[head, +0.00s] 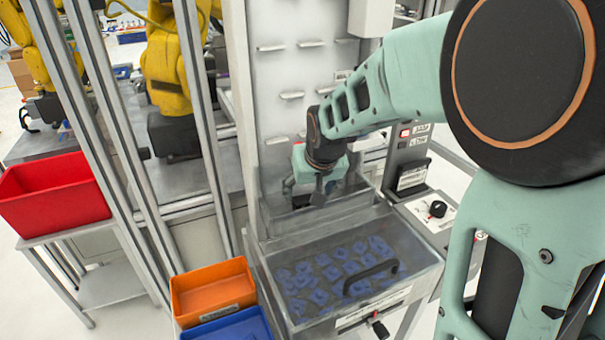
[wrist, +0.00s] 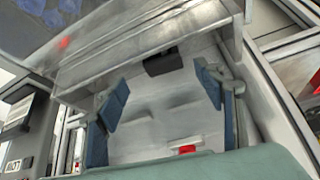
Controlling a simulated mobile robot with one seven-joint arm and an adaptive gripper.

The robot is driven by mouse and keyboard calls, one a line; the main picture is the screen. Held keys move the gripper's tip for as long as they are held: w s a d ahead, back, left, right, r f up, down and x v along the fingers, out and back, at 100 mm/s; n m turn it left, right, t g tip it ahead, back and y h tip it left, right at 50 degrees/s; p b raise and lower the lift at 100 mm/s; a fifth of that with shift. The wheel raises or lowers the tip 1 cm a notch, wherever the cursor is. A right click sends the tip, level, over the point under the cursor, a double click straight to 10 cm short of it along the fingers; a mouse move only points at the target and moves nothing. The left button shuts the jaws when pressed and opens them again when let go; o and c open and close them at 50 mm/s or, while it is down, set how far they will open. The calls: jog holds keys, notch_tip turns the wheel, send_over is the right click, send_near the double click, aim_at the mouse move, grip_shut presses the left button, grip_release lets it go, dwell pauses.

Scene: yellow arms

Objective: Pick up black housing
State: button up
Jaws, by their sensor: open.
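A small black block, likely the black housing (wrist: 163,61), shows in the wrist view against the pale metal surface, near the foot of a grey ledge. My gripper (wrist: 160,75) has its two blue-padded fingers spread wide, one on each side of the block in the picture, with nothing between the pads. I cannot tell how far the block is from the fingertips. In the head view my gripper (head: 318,193) points down inside the metal station, above the back of the clear-lidded bin.
The clear-lidded bin (head: 425,262) holds several blue parts and has a black handle. A metal back panel (head: 292,65) with small shelves stands behind my gripper. Orange (head: 212,290), blue (head: 235,328) and red (head: 52,195) bins are at left. A control box (head: 437,208) is at right.

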aim_at(304, 198)
jog(key=shift+a+x, duration=0.15)
jog(key=shift+x, duration=1.45)
jog(key=shift+a+x, duration=0.15)
jog(key=shift+x, duration=1.45)
jog(key=shift+w+r, duration=0.1)
jog(key=c, duration=1.1)
jog(key=shift+r, duration=0.1)
jog(key=shift+c, duration=0.2)
